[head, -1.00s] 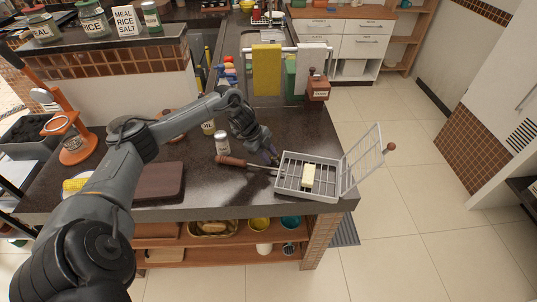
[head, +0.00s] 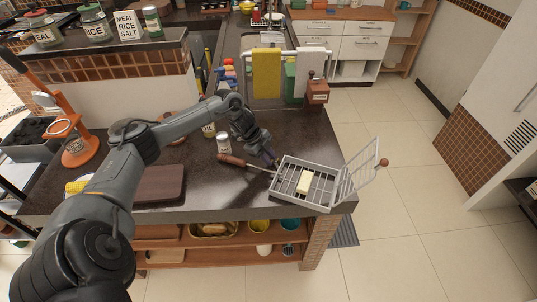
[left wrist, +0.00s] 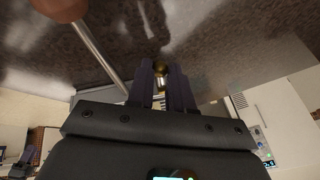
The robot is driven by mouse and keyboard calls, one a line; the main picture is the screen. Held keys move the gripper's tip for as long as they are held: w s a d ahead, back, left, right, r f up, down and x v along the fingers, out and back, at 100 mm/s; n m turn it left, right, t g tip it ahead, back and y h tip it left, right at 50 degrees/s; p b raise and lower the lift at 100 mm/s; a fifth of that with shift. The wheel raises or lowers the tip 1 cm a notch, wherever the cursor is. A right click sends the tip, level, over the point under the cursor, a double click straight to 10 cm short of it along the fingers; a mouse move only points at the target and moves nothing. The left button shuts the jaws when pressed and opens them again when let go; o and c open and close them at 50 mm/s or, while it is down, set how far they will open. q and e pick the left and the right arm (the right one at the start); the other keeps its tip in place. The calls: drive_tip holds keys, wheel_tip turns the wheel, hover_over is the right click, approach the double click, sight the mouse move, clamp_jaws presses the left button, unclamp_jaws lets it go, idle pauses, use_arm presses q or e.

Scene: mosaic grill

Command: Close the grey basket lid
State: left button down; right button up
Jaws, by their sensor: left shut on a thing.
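The grey wire basket (head: 285,188) lies near the right front corner of the dark counter, turned a little. A pale yellow block (head: 304,182) lies in it. Its grey lid (head: 357,177) stands open on the right side, tilted outward, with a brown knob (head: 384,162). A wooden handle (head: 231,160) points left from the basket; it also shows in the left wrist view (left wrist: 62,8). My left gripper (head: 270,158) is at the basket's back left corner, shut on it as far as I can tell. A small brass-coloured part shows between the fingers (left wrist: 160,85). My right gripper is out of view.
A shaker jar (head: 224,142) stands just left of the gripper, behind the handle. A brown board (head: 160,183) lies further left. The counter's right edge is close to the basket, and the lid overhangs the floor.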

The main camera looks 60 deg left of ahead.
use_arm(q)
drive_tip(key=c, duration=1)
unclamp_jaws()
drive_tip(key=shift+f, duration=0.1)
drive_tip(key=shift+c, duration=0.2)
drive_tip(key=v, duration=1)
drive_tip(key=shift+r, duration=0.4)
drive_tip(key=shift+s, duration=0.1)
